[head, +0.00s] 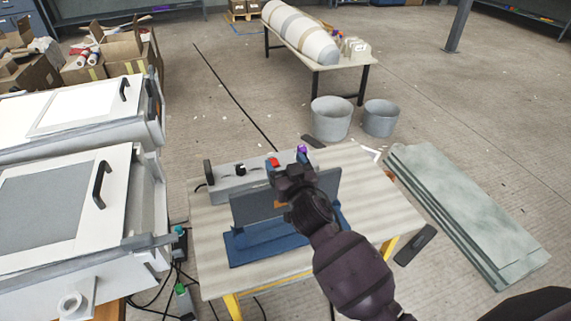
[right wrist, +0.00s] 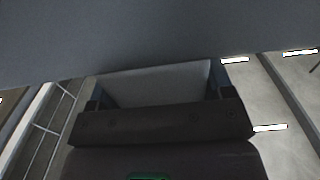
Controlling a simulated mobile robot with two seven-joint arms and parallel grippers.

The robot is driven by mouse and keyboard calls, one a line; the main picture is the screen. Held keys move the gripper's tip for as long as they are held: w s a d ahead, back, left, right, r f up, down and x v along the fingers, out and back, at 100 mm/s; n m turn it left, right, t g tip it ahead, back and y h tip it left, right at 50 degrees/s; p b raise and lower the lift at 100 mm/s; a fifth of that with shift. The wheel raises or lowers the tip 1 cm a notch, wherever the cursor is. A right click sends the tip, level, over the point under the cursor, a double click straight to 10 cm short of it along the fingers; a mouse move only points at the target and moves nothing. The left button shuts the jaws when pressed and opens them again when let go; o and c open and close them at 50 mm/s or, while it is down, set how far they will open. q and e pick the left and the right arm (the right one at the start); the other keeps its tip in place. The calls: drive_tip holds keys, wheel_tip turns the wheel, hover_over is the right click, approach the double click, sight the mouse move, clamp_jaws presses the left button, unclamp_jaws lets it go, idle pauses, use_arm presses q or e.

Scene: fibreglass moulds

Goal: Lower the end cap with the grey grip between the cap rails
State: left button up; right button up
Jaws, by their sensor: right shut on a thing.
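The end cap (head: 256,206) is a flat dark grey-blue plate standing roughly upright above the work table. My right gripper (head: 288,184) is shut on its grip, which the gripper mostly hides in the head view. In the right wrist view the cap (right wrist: 120,35) fills the top, and a light grey surface (right wrist: 160,85) shows between the fingers. The blue fixture with the cap rails (head: 254,247) lies on the table below and in front of the cap. The cap and my arm hide part of the rails, so I cannot tell whether the cap's lower edge touches them. My left gripper is not in view.
A grey unit (head: 228,181) with a black knob stands behind the cap on the work table (head: 215,272). Small red (head: 273,161) and purple (head: 302,149) things show near the gripper. White moulds (head: 60,205) stand at the left. The table's right side is fairly clear.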

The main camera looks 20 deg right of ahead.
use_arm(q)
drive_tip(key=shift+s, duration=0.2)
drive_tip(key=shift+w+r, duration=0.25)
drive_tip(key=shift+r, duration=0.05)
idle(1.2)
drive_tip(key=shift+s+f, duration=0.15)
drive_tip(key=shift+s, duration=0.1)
